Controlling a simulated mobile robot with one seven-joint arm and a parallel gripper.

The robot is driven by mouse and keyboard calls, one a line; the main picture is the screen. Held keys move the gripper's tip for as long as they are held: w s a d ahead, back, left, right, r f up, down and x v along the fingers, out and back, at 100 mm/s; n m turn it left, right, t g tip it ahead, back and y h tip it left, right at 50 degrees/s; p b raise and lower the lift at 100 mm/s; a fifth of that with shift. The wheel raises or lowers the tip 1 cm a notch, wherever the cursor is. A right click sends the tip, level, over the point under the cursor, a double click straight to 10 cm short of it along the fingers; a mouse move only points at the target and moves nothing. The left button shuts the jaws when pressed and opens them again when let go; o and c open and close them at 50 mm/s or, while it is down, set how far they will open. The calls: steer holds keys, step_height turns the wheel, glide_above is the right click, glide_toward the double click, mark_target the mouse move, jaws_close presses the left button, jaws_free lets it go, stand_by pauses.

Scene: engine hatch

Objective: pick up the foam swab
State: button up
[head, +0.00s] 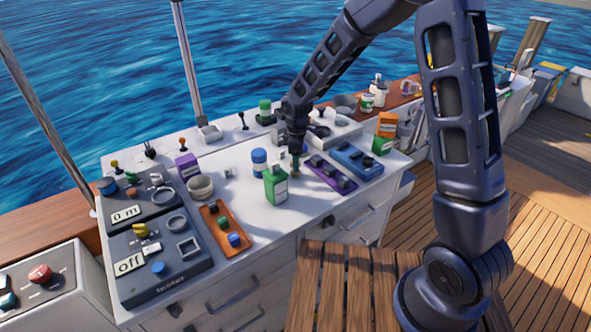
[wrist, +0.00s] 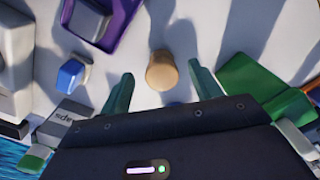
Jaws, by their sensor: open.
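A short tan cylinder (wrist: 162,70), which looks like the foam swab, stands on the white counter in the wrist view. My gripper (wrist: 160,72) is open, with one teal finger on each side of it and visible gaps between. It does not look gripped. In the head view my gripper (head: 296,168) points down at the counter, between the green bottle and the purple tray. The swab is mostly hidden there by the fingers.
An orange tray (head: 225,229) lies further left. Bare white counter (head: 240,185) shows between.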

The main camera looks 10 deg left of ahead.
step_height(320, 180, down, 5)
steer(key=shift+a+r, duration=0.1)
steer(key=shift+a, duration=0.05)
steer(key=c, duration=1.1)
steer(key=shift+r, duration=0.15)
